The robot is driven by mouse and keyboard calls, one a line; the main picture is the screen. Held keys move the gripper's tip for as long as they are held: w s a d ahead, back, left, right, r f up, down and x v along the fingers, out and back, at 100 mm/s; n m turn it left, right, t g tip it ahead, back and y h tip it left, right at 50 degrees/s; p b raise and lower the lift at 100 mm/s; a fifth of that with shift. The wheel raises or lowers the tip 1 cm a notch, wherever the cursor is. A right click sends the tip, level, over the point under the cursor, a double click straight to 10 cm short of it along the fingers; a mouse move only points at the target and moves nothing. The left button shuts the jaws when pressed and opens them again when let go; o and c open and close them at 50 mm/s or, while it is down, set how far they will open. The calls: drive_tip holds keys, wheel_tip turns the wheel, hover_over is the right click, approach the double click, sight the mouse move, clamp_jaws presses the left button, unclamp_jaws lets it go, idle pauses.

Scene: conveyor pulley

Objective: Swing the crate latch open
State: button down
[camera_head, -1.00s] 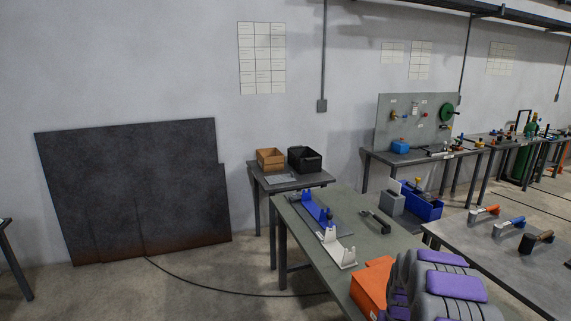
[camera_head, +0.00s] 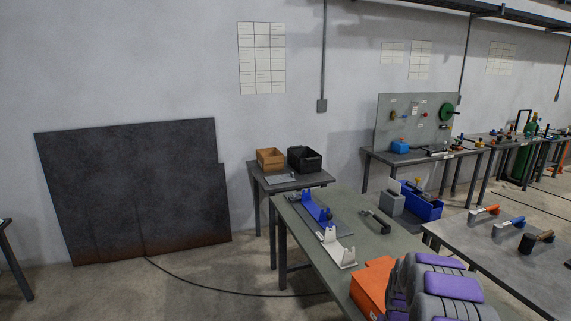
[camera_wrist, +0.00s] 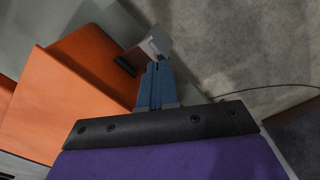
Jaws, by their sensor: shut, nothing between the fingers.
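The orange crate (camera_head: 370,286) sits on the near edge of the green-grey table, partly hidden behind my grey and purple arm. In the wrist view the crate (camera_wrist: 55,100) fills the left side. A small grey metal piece (camera_wrist: 155,42), apparently the latch, stands at the crate's edge with a dark part beside it. My gripper (camera_wrist: 155,68) has its blue fingers together, with nothing seen between them. The fingertips are right at the grey piece; whether they touch it I cannot tell. The gripper is hidden in the head view.
Another table (camera_head: 520,270) with several handled tools stands to the right. The floor left of the table is open, crossed by a cable.

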drive_tip(key=shift+f, duration=0.85)
idle(0.5)
wheel_tip(320, 180, up, 8)
drive_tip(key=p, duration=0.2)
drive_tip(key=shift+p, duration=0.3)
idle(0.4)
